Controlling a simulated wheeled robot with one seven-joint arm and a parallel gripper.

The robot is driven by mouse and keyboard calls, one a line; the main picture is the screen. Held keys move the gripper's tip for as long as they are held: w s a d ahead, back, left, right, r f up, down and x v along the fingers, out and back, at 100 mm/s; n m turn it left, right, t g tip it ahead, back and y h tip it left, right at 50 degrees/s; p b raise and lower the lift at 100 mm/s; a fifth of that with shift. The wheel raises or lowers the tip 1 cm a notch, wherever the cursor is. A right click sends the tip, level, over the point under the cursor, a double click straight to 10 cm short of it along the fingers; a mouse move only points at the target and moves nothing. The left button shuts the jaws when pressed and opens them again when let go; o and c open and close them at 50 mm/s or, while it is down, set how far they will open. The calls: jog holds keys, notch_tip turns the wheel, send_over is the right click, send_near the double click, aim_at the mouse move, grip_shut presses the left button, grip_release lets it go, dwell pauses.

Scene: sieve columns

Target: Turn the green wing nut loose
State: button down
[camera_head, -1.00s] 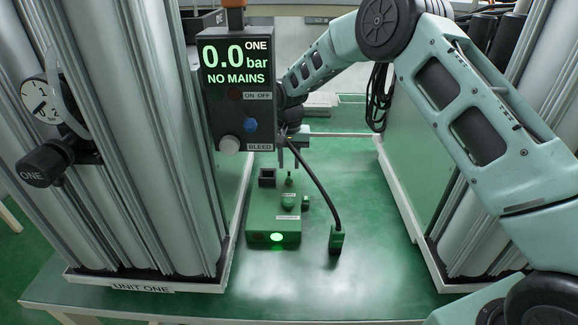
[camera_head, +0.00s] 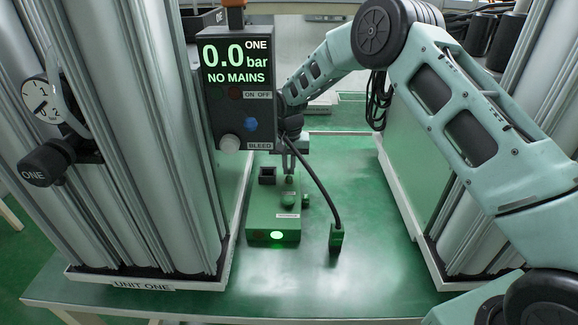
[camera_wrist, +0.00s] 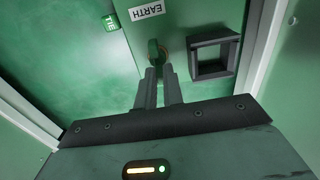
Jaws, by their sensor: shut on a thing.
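The green wing nut (camera_wrist: 154,52) shows in the wrist view on top of a green box (camera_wrist: 175,22), below its EARTH label. My gripper (camera_wrist: 160,72) is shut on the wing nut, with its two fingers close together at the nut's near end. In the head view the green box (camera_head: 260,222) stands on the bench with a lit green lamp on its front. My gripper (camera_head: 289,170) reaches down over the back part of the box.
A black square socket (camera_wrist: 212,54) stands on the box right beside my fingers. A control panel reading 0.0 bar, NO MAINS (camera_head: 237,85) hangs close left of my arm. The bench front is clear.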

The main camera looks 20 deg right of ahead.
jog(key=shift+n, duration=0.3)
jog(key=n, duration=0.3)
jog(key=shift+a+n, duration=0.2)
jog(key=shift+n, duration=0.2)
jog(key=n, duration=0.3)
jog(key=shift+a+n, duration=0.25)
jog(key=shift+n, duration=0.05)
jog(key=n, duration=0.3)
jog(key=shift+s+a+n, duration=0.1)
jog(key=shift+a+n, duration=0.05)
jog(key=shift+n, duration=0.15)
jog(key=shift+s+a+r+n, duration=0.1)
jog(key=shift+n, duration=0.95)
jog(key=shift+s+a+n, duration=0.1)
jog(key=shift+n, duration=0.95)
jog(key=c, duration=1.5)
grip_release()
